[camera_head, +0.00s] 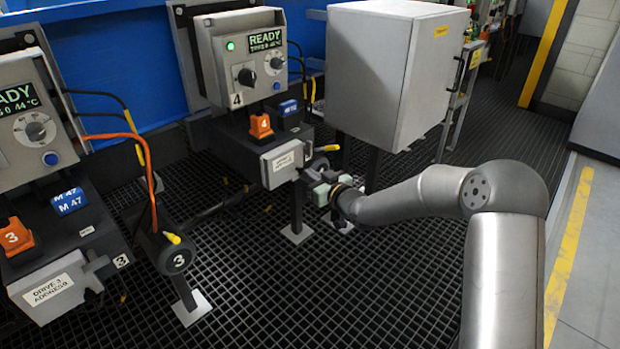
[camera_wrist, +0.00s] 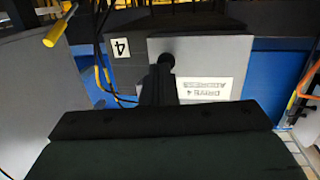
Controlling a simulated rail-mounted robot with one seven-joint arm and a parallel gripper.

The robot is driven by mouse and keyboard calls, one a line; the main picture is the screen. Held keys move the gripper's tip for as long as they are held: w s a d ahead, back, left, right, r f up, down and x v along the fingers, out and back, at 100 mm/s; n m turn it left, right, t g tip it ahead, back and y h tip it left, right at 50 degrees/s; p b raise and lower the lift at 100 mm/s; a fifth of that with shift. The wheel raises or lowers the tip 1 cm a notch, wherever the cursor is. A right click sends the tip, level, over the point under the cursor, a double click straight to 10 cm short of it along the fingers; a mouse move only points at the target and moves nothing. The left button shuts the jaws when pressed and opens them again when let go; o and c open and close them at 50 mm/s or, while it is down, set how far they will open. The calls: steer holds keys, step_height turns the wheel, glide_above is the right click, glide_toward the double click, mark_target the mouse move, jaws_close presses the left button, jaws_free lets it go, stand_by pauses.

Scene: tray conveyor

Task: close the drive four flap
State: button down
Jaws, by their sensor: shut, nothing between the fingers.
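The drive four flap (camera_head: 287,162) is a light grey plate with a white "DRIVE 4 ADDRESS" label, low on the front of the dark drive four housing. I cannot tell whether it sits flush. It shows upside down in the wrist view (camera_wrist: 212,62). My gripper (camera_head: 306,175) is at the flap's right side in the head view, shut and empty. In the wrist view its dark shut fingers (camera_wrist: 165,60) overlap the flap beside the label and hide part of it. I cannot tell whether they touch it.
A large grey cabinet (camera_head: 370,75) stands right of drive four, above my wrist. The drive four panel (camera_head: 250,60) reads READY, with an orange "4" block (camera_head: 261,126) below. The grated floor in front is clear.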

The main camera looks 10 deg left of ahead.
steer(key=w+d+p+v, duration=0.1)
steer(key=w+p+v, duration=0.15)
steer(key=v, duration=1.05)
steer(key=s+d+r+m+g+h+p, duration=0.25)
steer(key=s+d+r+h+p, duration=0.35)
steer(key=d+r+p, duration=0.4)
steer(key=s+d+r+m+g+h+p, duration=0.1)
steer(key=s+d+r+m+h+p, duration=0.2)
steer(key=s+d+r+h+p, duration=0.65)
steer(key=s+d+r+m+g+y+p, duration=0.1)
steer(key=s+r+m+g+p, duration=0.3)
steer(key=s+r+p, duration=0.9)
steer(key=s+r+g+y, duration=0.1)
steer(key=s+r+g, duration=0.2)
steer(key=s, duration=0.4)
steer(key=shift+s+d, duration=0.2)
steer(key=shift+d, duration=0.1)
steer(key=shift+m, duration=0.25)
step_height(320, 180, down, 22)
steer(key=d+b, duration=0.1)
steer(key=b, duration=1.9)
steer(key=shift+g+b, duration=0.3)
steer(key=shift+g, duration=0.15)
